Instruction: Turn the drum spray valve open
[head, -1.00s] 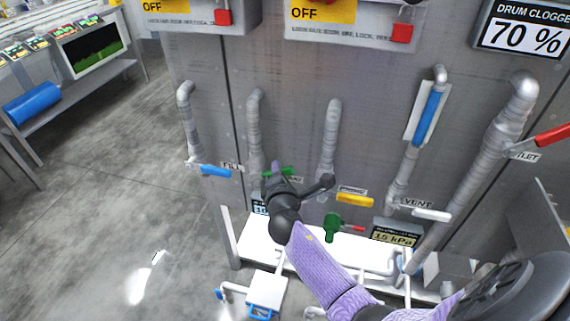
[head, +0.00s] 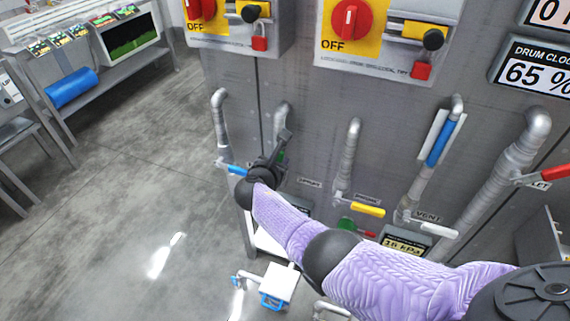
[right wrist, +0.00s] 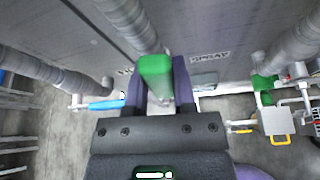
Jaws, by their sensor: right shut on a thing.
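The green valve handle (right wrist: 157,68) stands between my right gripper's purple fingers in the right wrist view, its end towards the camera. It belongs to the second pipe from the left (head: 282,112). In the head view my right gripper (head: 281,152) is at that pipe, and its dark wrist hides most of the handle and valve. Only a bit of green shows beside the fingers. The right gripper (right wrist: 160,85) is shut on the handle. My left gripper is in neither current view. A display (head: 535,68) reads drum clogged 65 %.
Close by on the same wall are a blue handle (head: 237,171), a yellow handle (head: 368,210) and a white vent handle (head: 438,230). A red handle (head: 553,174) sits far right. Lockout boxes with red knobs (head: 351,19) are above. The floor at left is clear.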

